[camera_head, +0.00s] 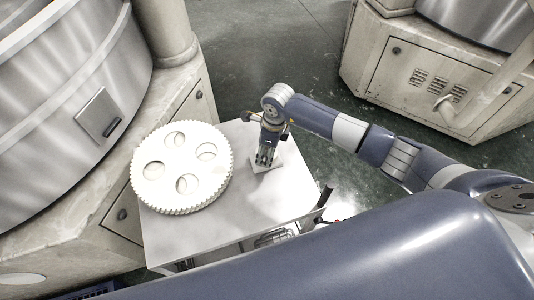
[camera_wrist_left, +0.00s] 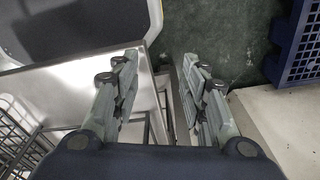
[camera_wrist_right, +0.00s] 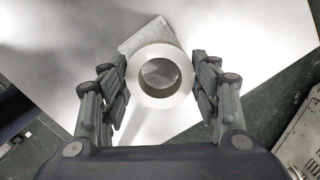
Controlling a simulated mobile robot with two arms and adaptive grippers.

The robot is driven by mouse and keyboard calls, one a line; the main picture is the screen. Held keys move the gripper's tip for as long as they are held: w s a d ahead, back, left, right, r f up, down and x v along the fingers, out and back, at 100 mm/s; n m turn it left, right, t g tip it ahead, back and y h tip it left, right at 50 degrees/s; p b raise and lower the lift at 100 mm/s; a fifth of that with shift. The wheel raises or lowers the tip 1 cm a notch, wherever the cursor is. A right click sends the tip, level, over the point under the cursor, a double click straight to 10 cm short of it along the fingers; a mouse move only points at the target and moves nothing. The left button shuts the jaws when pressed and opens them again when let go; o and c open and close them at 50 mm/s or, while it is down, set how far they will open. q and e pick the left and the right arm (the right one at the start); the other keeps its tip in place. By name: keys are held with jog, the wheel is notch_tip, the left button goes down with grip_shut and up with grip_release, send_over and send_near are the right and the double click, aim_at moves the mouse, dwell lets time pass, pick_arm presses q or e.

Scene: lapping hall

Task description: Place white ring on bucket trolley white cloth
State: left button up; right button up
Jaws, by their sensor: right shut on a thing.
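The white ring (camera_wrist_right: 162,99) sits between the fingertips of my right gripper (camera_wrist_right: 161,78), which is shut on it. Through its hole I see a grey-white surface. The white cloth (camera_wrist_right: 138,36), a small square, lies under and behind the ring in the right wrist view. In the head view, my right gripper (camera_head: 266,160) points down over the cloth (camera_head: 288,163) near the right edge of the trolley top (camera_head: 205,232); the ring is hard to make out there. Whether the ring touches the cloth is unclear. My left gripper (camera_wrist_left: 158,62) is open and empty, beside the trolley (camera_wrist_left: 85,77).
A large white toothed disc (camera_head: 182,155) with several round holes covers the trolley's left part. A big drum machine (camera_head: 70,90) stands close on the left, another machine (camera_head: 440,85) at the back right. A blue crate (camera_wrist_left: 302,45) shows in the left wrist view.

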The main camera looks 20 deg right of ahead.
jog(key=shift+w+f, duration=0.15)
jog(key=shift+f, duration=0.4)
pick_arm(q)
jog(key=shift+w+f, duration=0.15)
jog(key=shift+f, duration=0.15)
pick_arm(e)
jog(key=shift+r, duration=0.1)
jog(key=shift+f, duration=0.2)
pick_arm(q)
jog(key=shift+f, duration=0.15)
pick_arm(e)
jog(key=o, duration=1.2)
jog(key=shift+r, duration=0.15)
pick_arm(q)
notch_tip(320, 180, up, 8)
jog(key=p, duration=0.7)
jog(key=shift+p, duration=0.4)
pick_arm(e)
jog(key=shift+s+d+r, duration=0.15)
jog(key=shift+d+r, duration=0.05)
jog(key=shift+r, duration=1.8)
jog(key=shift+s+d+r, duration=0.15)
jog(key=shift+d+r, duration=0.1)
jog(key=shift+r, duration=1.75)
jog(key=shift+s+d+r, duration=0.15)
jog(key=shift+d+r, duration=0.05)
jog(key=shift+r, duration=1.8)
